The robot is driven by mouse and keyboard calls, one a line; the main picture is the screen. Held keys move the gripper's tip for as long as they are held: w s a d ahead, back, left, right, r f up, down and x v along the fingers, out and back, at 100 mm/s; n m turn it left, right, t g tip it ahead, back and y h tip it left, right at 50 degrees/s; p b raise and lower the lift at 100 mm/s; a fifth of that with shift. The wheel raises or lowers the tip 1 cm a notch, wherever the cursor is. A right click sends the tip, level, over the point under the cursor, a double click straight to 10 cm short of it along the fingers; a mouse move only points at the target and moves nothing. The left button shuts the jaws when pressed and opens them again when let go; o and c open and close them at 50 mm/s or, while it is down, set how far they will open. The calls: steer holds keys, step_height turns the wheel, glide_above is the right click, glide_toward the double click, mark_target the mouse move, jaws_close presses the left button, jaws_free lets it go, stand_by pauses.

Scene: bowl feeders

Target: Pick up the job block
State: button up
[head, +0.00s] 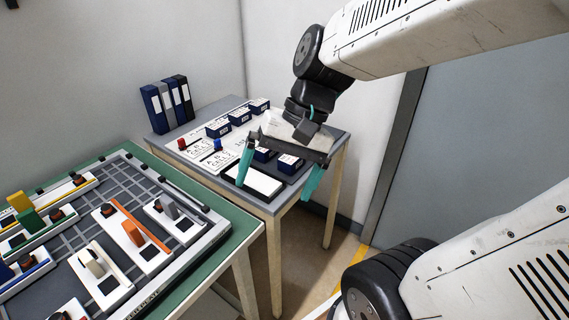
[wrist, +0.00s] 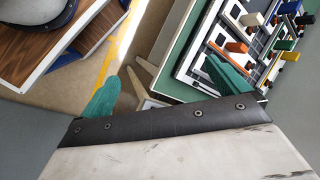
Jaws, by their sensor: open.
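Several dark blue blocks with white labels stand on the grey table; one (head: 218,129) is in the left of the back row and one (head: 290,163) is near the right edge. Another block (head: 264,154) is partly hidden behind my gripper. I cannot tell which one is the job block. My gripper (head: 273,193) has teal fingers spread wide, with nothing between them. In the head view it hangs over the front right of the grey table. In the wrist view my gripper (wrist: 165,85) is open over floor and the green table's edge; no blue labelled block is clear there.
A black-framed white panel (head: 254,181) lies at the grey table's (head: 334,137) front edge. A red knob (head: 181,143) and a blue knob (head: 217,144) stand left. Dark binders (head: 168,103) stand behind. The green table (head: 236,219) carries fixtures with coloured levers.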

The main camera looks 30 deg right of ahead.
steer(key=w+d+f+m+t+y, duration=0.1)
steer(key=w+f+m+t+y, duration=0.1)
steer(key=w+m, duration=0.25)
steer(key=w+d+f+m+t+y, duration=0.1)
steer(key=w+f+m+y, duration=0.1)
steer(key=w+m+y, duration=0.3)
steer(key=m+t+h, duration=0.7)
steer(key=m+t, duration=0.3)
steer(key=m, duration=0.7)
glide_toward(292, 161)
steer(key=w, duration=0.2)
steer(key=w+f, duration=0.1)
steer(key=w, duration=0.1)
steer(key=shift+w, duration=0.1)
steer(key=shift+x, duration=1.2)
steer(key=x, duration=0.5)
steer(key=shift+w+d+f, duration=0.2)
steer(key=shift+d+f, duration=0.05)
steer(key=c, duration=1)
